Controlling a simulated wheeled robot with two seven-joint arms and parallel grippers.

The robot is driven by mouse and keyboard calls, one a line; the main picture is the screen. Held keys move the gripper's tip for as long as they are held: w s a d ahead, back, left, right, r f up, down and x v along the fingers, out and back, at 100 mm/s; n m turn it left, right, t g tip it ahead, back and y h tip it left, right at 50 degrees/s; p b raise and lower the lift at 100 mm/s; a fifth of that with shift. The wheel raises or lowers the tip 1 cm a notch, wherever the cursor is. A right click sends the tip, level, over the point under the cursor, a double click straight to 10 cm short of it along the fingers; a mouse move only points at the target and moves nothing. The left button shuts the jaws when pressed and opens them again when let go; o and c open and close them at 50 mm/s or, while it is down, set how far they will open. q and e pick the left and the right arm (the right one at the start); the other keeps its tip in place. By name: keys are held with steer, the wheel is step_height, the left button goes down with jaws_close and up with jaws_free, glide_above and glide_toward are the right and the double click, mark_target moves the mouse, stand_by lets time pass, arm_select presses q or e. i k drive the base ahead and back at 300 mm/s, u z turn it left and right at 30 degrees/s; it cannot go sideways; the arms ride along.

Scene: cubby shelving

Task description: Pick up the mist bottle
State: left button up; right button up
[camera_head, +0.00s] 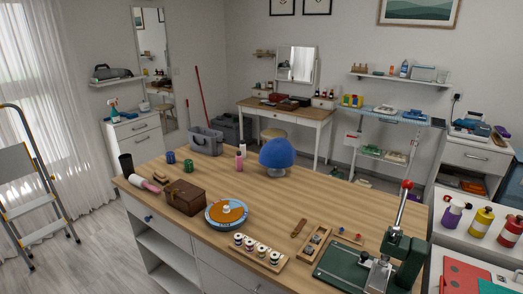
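A small spray bottle (114,111) with a teal and red trigger head stands upright on the white cabinet (134,125) at the left, against the wall. It looks most like the mist bottle, but it is small in the view. A pink bottle (239,161) stands on the wooden worktop, left of a blue dome. Neither of my grippers is in view.
The wooden-topped island (270,197) fills the middle, holding a brown box (184,197), a blue round tray (226,222) and a green press (400,255). A stepladder (35,185) stands at the left. Open floor (105,235) lies between the ladder and island.

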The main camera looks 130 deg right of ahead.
mark_target(243, 145)
steer(key=z, duration=2.8)
steer(key=i, duration=5.4)
steer(key=z, duration=0.5)
